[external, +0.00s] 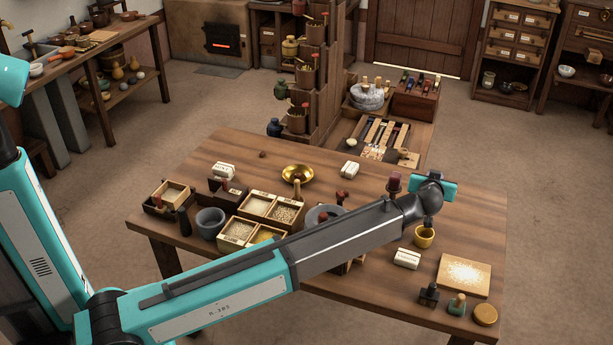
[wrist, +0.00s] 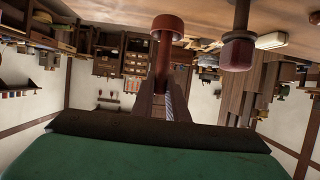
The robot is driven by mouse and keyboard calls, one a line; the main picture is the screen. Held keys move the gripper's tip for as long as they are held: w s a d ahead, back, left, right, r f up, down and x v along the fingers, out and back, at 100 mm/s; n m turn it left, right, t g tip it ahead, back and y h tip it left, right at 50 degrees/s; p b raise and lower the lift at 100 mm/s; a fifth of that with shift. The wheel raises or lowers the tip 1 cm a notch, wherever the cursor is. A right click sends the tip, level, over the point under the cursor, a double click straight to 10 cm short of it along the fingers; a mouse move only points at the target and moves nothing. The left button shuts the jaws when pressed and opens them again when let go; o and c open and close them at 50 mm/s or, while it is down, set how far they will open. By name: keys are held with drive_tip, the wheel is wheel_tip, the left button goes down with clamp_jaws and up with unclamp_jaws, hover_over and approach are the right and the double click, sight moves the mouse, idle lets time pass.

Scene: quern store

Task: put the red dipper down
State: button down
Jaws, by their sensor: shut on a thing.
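My gripper (external: 446,187) is over the right part of the wooden table, at the end of my outstretched arm. In the wrist view, where the room shows upside down, its fingers (wrist: 164,105) are shut on the red dipper (wrist: 168,28). The dipper's stem runs out from the fingers to a round red-brown head. In the external view the dipper is mostly or wholly hidden by my wrist. I cannot tell whether it touches anything. A dark red knobbed piece (wrist: 237,52) on a rod stands apart beside it; it appears left of my gripper in the external view (external: 394,183).
A yellow cup (external: 424,238) stands below my wrist. A white block (external: 407,259), a floury board (external: 464,275) and stamps (external: 429,294) are near the right front. Divided boxes (external: 272,207) and a brass bowl (external: 298,173) stand left. Bare wood shows around the back right.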

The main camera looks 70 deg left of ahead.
drive_tip(key=shift+f, duration=2.2)
drive_tip(key=shift+f, duration=1.9)
drive_tip(key=shift+f, duration=0.15)
drive_tip(key=c, duration=1.7)
unclamp_jaws()
drive_tip(key=shift+c, duration=0.2)
drive_tip(key=shift+r+p, duration=0.25)
drive_tip(key=shift+p, duration=0.05)
drive_tip(key=b+v, duration=0.1)
drive_tip(key=v, duration=1.1)
